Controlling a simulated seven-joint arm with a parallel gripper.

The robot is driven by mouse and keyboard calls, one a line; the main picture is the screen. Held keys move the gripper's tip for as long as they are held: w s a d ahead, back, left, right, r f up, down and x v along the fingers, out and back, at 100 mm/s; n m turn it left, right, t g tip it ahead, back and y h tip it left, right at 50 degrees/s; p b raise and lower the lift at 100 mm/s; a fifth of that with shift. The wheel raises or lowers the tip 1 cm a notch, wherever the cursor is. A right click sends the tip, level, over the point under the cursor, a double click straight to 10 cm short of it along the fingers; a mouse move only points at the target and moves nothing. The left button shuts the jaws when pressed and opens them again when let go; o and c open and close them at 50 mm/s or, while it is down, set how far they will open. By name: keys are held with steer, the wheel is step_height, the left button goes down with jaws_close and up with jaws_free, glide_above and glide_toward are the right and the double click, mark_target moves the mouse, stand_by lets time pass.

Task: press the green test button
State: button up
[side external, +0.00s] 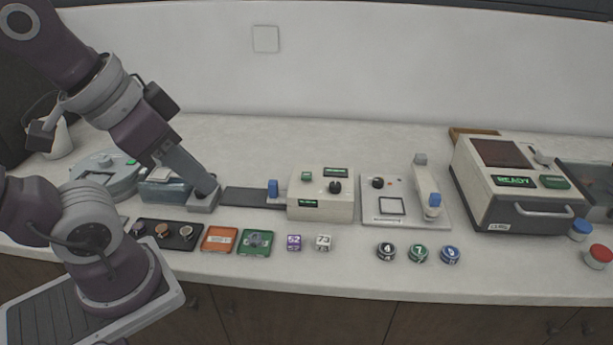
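Several green parts show, and I cannot read which one is labelled test. A small green button (306,176) is on top of the cream control box (320,208) in the middle, left of a black knob. A larger green button (554,182) is on the cream press (515,190) at the right, beside its READY display. My gripper (206,188) points down over a small grey block (203,203), left of the control box and well apart from both buttons. Its fingertips are small and dark, and I cannot tell if they are open, shut or touching the block.
A dark rail with a blue slider (273,188) lies between block and control box. A panel with a lever (428,187) stands right of the box. Orange and green trays (219,239), cubes and numbered pucks (418,254) line the front. Blue and red knobs (600,256) are far right.

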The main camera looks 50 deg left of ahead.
jaws_close()
stand_by(1.5)
